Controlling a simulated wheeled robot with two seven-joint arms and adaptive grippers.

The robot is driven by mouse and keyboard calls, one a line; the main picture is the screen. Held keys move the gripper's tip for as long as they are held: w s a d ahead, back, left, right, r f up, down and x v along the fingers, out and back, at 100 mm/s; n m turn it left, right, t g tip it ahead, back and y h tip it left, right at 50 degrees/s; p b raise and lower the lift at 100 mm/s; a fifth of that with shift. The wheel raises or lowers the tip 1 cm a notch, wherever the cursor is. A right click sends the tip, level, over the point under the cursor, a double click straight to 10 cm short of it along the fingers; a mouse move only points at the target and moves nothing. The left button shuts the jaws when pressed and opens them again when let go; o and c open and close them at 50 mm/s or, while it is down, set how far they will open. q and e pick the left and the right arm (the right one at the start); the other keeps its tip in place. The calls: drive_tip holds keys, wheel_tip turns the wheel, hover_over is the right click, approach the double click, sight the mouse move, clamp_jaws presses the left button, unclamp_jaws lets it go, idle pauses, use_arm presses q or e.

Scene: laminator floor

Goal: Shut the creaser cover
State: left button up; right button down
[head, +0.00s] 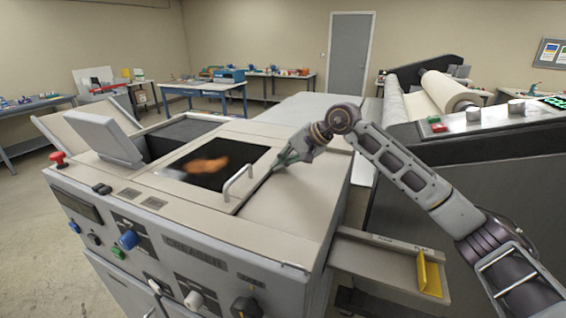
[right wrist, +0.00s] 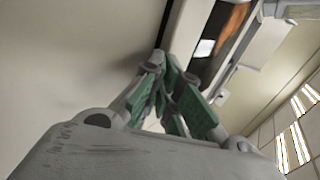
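The creaser (head: 190,240) is a large pale machine with "CREASER" on its front. On its top lies a flat framed cover (head: 226,196) with a dark window and a light bar handle (head: 239,182). A dark recess (head: 180,135) shows open to its left. My right gripper (head: 278,163) is low over the top, at the cover's right edge, just beyond the handle. In the right wrist view its green-padded fingers (right wrist: 164,62) come together at the tips with nothing seen between them. Whether they touch the cover's edge is unclear. My left gripper is out of view.
A raised grey panel (head: 105,138) and a red button (head: 57,158) are at the creaser's left. Knobs line its front. A side tray (head: 390,264) with a yellow piece juts out at right. A roll machine (head: 470,160) stands beyond. The creaser's right top is clear.

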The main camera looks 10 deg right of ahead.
drive_tip(key=shift+a+f, duration=0.15)
drive_tip(key=shift+s+d+r, duration=0.15)
drive_tip(key=shift+d+r, duration=0.2)
drive_tip(key=shift+r, duration=0.25)
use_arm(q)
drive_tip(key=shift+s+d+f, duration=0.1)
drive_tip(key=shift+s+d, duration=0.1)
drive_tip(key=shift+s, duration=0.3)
use_arm(e)
drive_tip(key=v, duration=1.1)
drive_tip(key=shift+f, duration=0.15)
drive_tip(key=shift+d, duration=0.1)
use_arm(q)
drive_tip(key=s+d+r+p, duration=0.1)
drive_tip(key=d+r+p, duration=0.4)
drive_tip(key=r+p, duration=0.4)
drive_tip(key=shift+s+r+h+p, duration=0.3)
drive_tip(key=shift+p, duration=0.05)
use_arm(e)
wheel_tip(320, 180, up, 10)
